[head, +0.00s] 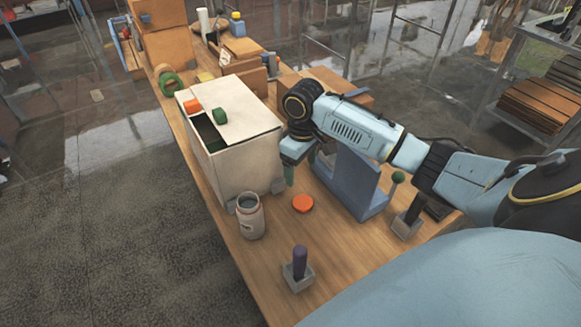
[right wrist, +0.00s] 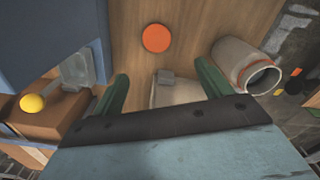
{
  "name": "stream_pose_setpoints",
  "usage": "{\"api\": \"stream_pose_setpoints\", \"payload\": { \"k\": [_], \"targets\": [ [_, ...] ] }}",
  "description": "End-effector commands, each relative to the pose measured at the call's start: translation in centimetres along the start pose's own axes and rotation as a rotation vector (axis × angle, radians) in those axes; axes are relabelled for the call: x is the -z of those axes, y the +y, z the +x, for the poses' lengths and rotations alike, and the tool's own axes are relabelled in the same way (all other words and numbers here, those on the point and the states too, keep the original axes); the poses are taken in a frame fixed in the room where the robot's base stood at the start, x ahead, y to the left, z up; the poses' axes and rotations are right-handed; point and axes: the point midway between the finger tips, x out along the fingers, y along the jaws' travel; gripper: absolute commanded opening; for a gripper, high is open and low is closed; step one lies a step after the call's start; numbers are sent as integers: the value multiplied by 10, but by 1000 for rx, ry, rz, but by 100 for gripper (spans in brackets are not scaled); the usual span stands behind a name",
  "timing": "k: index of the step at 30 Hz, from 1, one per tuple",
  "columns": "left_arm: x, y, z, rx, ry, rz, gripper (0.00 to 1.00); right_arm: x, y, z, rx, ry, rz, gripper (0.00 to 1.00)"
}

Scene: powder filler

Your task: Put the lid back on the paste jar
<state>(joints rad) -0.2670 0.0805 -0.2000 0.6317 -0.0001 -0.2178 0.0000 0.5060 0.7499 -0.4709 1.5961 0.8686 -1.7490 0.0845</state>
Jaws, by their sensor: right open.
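The paste jar (head: 250,218) is a pale cylinder standing upright near the table's left edge, its top open. It also shows in the right wrist view (right wrist: 240,65), at the right. A round orange lid (head: 302,203) lies flat on the table, to the right of the jar and apart from it. In the right wrist view the lid (right wrist: 156,38) is beyond the fingertips, roughly centred between them. My right gripper (head: 289,176) is above the table, behind the lid. Its green fingers (right wrist: 162,84) are apart with nothing held between them. My left gripper is not in view.
A large white box (head: 235,157) with orange and green knobs stands behind the jar. A blue bracket (head: 352,185) is right of the lid. A purple-handled tool (head: 300,262) stands in a grey holder in front. The table around the lid is clear.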

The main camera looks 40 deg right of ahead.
Motion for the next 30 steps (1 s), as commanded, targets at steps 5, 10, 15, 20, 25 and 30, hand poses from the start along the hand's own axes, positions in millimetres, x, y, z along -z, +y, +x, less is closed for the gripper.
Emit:
{"api": "stream_pose_setpoints", "payload": {
  "k": [5, 10, 15, 20, 25, 30],
  "targets": [
    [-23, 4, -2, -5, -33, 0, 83, 0, 0, 0, 0, -1, 0, 77],
    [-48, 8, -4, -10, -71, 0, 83, 0, 0, 2, 0, -1, 0, 77],
    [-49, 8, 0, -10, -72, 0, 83, -1, -1, 26, 2, -5, 1, 77],
    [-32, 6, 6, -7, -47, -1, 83, -1, 0, 58, 1, -4, 1, 77],
    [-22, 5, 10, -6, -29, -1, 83, 0, 0, 79, 1, -2, 0, 77],
    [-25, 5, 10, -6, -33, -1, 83, 0, 0, 83, 0, -1, -1, 77]
  ]
}}
